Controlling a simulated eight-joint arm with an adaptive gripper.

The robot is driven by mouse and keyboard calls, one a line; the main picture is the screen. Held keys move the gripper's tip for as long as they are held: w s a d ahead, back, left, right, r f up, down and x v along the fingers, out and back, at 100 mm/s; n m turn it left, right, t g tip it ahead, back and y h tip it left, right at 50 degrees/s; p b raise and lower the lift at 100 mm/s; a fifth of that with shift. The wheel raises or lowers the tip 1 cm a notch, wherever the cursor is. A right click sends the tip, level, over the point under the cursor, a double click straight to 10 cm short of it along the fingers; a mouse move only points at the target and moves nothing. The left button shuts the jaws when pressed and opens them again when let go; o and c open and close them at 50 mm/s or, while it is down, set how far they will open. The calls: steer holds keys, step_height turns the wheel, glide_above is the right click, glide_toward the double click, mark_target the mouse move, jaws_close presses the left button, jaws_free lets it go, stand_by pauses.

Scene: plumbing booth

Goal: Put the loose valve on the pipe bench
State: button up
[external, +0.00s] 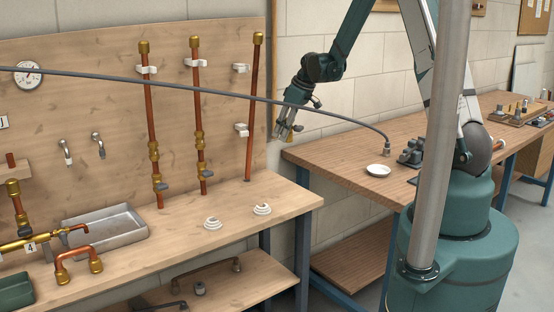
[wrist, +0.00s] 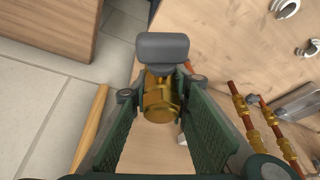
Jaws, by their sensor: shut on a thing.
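My gripper (external: 286,131) is in the air near the right end of the pipe bench (external: 285,195), above its top. In the wrist view my gripper (wrist: 160,98) is shut on the loose valve (wrist: 160,107). The valve has a brass body and a dark grey handle (wrist: 163,46) beyond the fingertips. In the external view the valve is too small and covered to make out clearly.
Upright copper pipes (external: 199,120) with brass fittings stand against the backboard. Two white round fittings (external: 262,209) sit on the bench top beside clear wood. A metal tray (external: 105,228) lies left. A grey hose (external: 220,93) crosses the external view. A second table (external: 340,150) stands right.

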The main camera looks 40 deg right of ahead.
steer(key=s+a+f+n+g+b, duration=0.1)
steer(key=s+a+f+n+b, duration=0.1)
steer(key=a, duration=2.2)
steer(key=s+a+f+n+g+y+b, duration=0.1)
steer(key=s+a+n+b, duration=0.4)
steer(key=a, duration=1.9)
steer(key=s+a+f+n+g+y+b, duration=0.1)
steer(key=s+a+n, duration=0.5)
steer(key=a, duration=1.9)
steer(key=shift+s+f+g+b, duration=0.8)
steer(key=shift+s+f+b, duration=0.3)
steer(key=shift+s+b, duration=0.75)
steer(key=shift+s+p, duration=0.25)
steer(key=shift+p, duration=0.05)
steer(key=shift+f, duration=0.15)
steer(key=shift+f+b, duration=0.4)
steer(key=shift+f, duration=2.6)
steer(key=shift+f, duration=1.9)
